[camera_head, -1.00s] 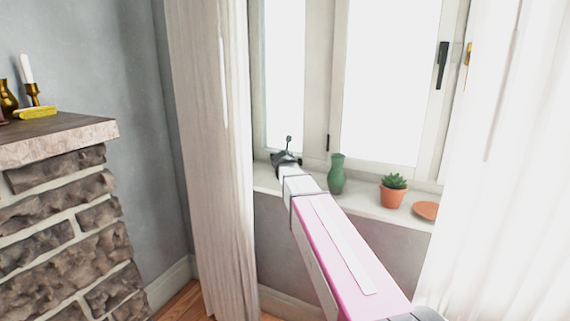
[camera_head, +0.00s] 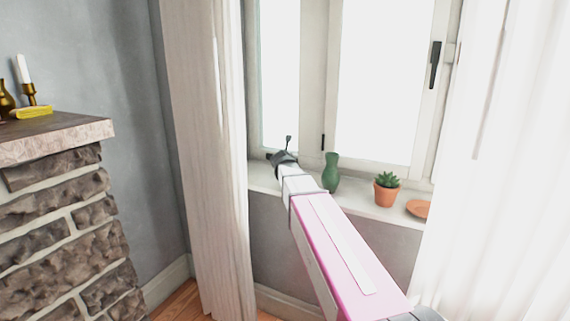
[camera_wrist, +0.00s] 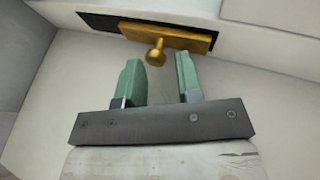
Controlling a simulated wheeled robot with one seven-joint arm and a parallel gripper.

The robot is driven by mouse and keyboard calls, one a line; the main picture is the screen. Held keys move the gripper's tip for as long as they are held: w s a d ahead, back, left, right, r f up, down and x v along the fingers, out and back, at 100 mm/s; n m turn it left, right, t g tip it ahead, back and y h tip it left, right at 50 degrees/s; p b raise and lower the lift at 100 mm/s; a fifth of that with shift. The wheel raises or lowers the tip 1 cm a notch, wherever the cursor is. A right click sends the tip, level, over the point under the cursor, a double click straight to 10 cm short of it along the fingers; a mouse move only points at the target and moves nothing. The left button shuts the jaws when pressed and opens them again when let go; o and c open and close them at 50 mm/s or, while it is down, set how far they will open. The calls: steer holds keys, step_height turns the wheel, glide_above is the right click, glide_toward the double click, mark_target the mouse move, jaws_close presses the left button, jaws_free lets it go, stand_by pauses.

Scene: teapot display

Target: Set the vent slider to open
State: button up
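The vent slider is a brass plate (camera_wrist: 185,38) with a round brass knob (camera_wrist: 156,52), seen in the wrist view at the top. A dark slot (camera_wrist: 97,21) shows to the left of the plate, and the plate covers the part beside it. My gripper (camera_wrist: 157,64) is open, with its two green fingers apart and nothing between them that I can see held. The knob appears just beyond the fingertips, between their lines; contact is not visible. In the head view my gripper (camera_head: 284,158) is at the left end of the window sill, and the slider cannot be made out there.
The sill (camera_head: 262,180) holds a green vase (camera_head: 331,173) close to the right of my gripper, a potted succulent (camera_head: 386,190) and a terracotta saucer (camera_head: 419,209). Curtains (camera_head: 207,150) hang on both sides. A stone mantel (camera_head: 55,140) stands at left.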

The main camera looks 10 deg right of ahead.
steer(key=v, duration=0.9)
steer(key=shift+s, duration=0.35)
